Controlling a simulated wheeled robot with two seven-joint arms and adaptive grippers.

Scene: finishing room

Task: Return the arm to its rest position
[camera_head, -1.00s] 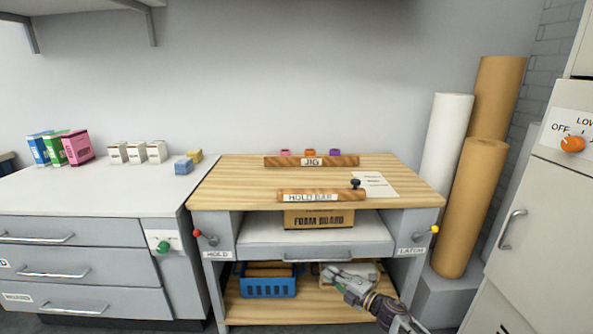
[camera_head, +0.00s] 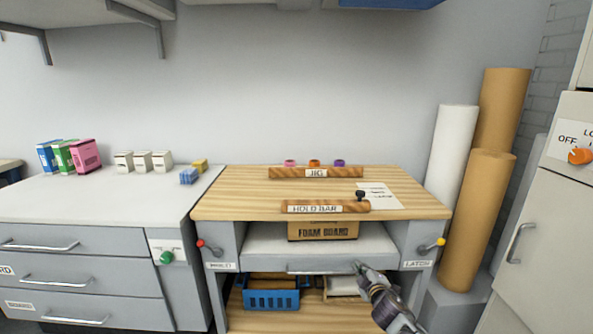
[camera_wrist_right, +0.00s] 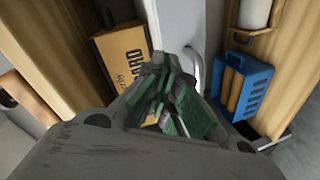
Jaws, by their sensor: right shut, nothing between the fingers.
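My right gripper (camera_head: 360,268) is shut and empty. In the head view it is in front of the grey drawer (camera_head: 270,243) of the wooden workbench (camera_head: 240,190), near the right end of the drawer's handle; I cannot tell if it touches. In the right wrist view the gripper's green-padded fingers (camera_wrist_right: 172,100) are together, with the drawer handle (camera_wrist_right: 194,70) and the foam board box (camera_wrist_right: 124,62) beyond them. My left gripper is not in view.
The bench carries the jig bar (camera_head: 316,172) and the hold bar (camera_head: 325,206). A red-knobbed lever (camera_head: 201,243) and a yellow-knobbed lever (camera_head: 440,242) stick out at its sides. A blue basket (camera_head: 271,299) sits on the lower shelf. Tall rolls (camera_head: 478,220) stand at right.

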